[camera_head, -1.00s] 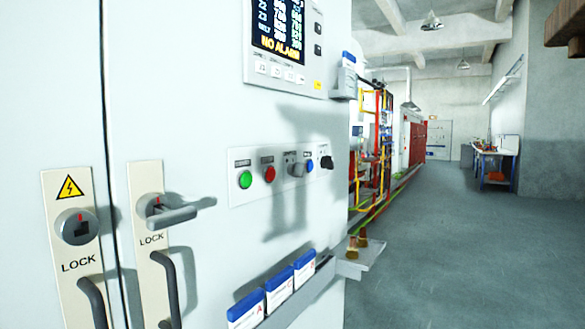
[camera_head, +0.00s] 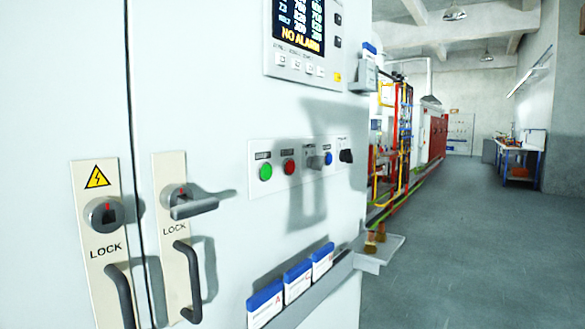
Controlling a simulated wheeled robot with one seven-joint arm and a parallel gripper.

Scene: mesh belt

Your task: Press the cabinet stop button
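The white cabinet (camera_head: 220,100) fills the left and middle of the view. A pale button strip (camera_head: 324,180) on its face carries a green button (camera_head: 265,172), a red button (camera_head: 289,167), a grey knob (camera_head: 311,162), a blue button (camera_head: 328,158) and a black switch (camera_head: 346,156). The small labels above them are too blurred to read. The red button is the likely stop button by its colour. My gripper is not in view; a dark shadow falls on the cabinet around the strip.
Lock plates with a protruding lever (camera_head: 195,207) and pull handles (camera_head: 187,281) are left of the buttons. A ledge with blue-and-white boxes (camera_head: 297,281) juts out below. A small shelf (camera_head: 380,253) sticks out at the cabinet's right edge. Open floor (camera_head: 450,240) lies right.

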